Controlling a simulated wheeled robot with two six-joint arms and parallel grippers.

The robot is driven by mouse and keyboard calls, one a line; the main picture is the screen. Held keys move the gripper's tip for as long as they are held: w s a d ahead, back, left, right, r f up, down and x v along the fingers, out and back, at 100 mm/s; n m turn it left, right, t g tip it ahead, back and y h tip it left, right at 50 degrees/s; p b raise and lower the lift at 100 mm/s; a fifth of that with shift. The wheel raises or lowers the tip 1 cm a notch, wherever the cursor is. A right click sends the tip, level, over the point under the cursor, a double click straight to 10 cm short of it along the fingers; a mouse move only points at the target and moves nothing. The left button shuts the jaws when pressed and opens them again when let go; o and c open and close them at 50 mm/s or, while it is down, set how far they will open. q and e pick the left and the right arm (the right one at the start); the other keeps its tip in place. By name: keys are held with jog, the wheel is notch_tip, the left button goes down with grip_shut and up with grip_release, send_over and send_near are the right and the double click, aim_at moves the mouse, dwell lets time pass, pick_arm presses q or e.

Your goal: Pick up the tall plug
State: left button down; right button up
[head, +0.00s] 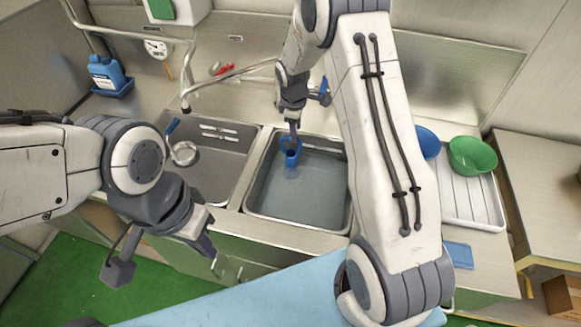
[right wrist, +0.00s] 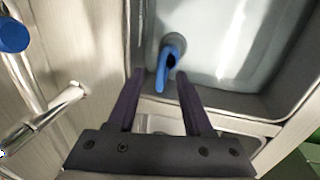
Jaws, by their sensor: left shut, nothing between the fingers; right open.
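The tall plug (head: 291,157) is blue and stands in the right sink basin, near its back left corner. In the right wrist view it shows as a blue loop handle (right wrist: 169,62) over a grey round part. My right gripper (head: 293,132) is open just above it; in the wrist view its fingertips (right wrist: 160,74) lie either side of the handle's near end. I cannot tell whether they touch it. My left gripper (head: 212,255) is shut and empty in front of the sink's left side.
The right basin (head: 262,190) holds cloudy water. A metal strainer (head: 185,153) with a blue handle is at the left basin. A tap (head: 215,82) reaches over the basins. A blue bottle (head: 106,72) stands back left. Green (head: 473,154) and blue (head: 428,143) bowls are on the right drainboard.

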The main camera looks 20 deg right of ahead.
aim_at(294, 152)
jog(key=f, duration=0.3)
jog(key=shift+w+d+f+p, duration=0.15)
jog(key=shift+w+p, duration=0.1)
jog(key=shift+p, duration=0.05)
jog(key=f+p, duration=0.1)
jog(key=f, duration=0.1)
jog(key=w+f+p, duration=0.1)
jog(key=f, duration=0.1)
jog(key=shift+f, duration=0.1)
jog(key=shift+w+f, duration=0.1)
jog(key=shift+f, duration=0.5)
grip_shut()
dwell(0.6)
